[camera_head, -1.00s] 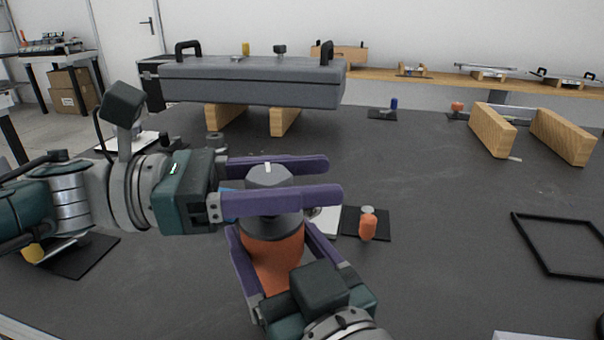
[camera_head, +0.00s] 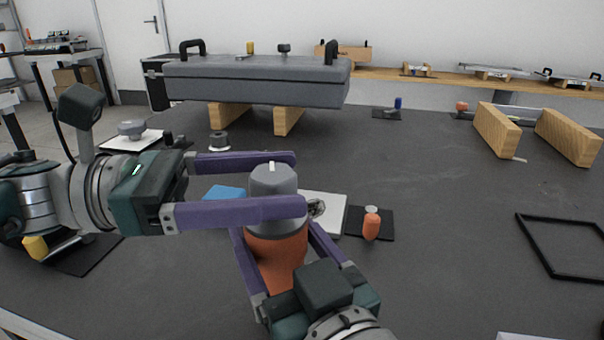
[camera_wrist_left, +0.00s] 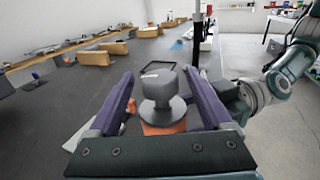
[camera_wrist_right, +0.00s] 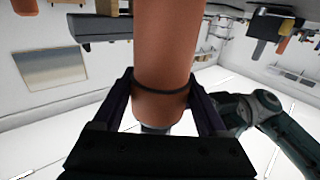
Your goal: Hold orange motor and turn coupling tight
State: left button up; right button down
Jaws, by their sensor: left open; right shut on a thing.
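The orange motor (camera_head: 275,255) stands upright in my right gripper (camera_head: 285,245), whose purple fingers are shut on its sides. In the right wrist view the motor's orange body (camera_wrist_right: 166,45) lies between both fingers. The grey coupling (camera_head: 272,190) sits on top of the motor, with a small pale mark on its upper face. My left gripper (camera_head: 300,183) is open, with one finger on each side of the coupling. The left wrist view shows the coupling (camera_wrist_left: 160,90) between the fingers with a gap on each side.
A smaller orange part (camera_head: 371,225) stands on a black mat to the right. A blue block (camera_head: 225,193) and a white plate (camera_head: 325,215) lie behind the grippers. A long grey case (camera_head: 255,82) rests on wooden blocks behind. A black frame (camera_head: 565,245) lies at right.

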pick_arm(q)
jog(key=a, duration=0.8)
jog(key=shift+s+a, duration=0.2)
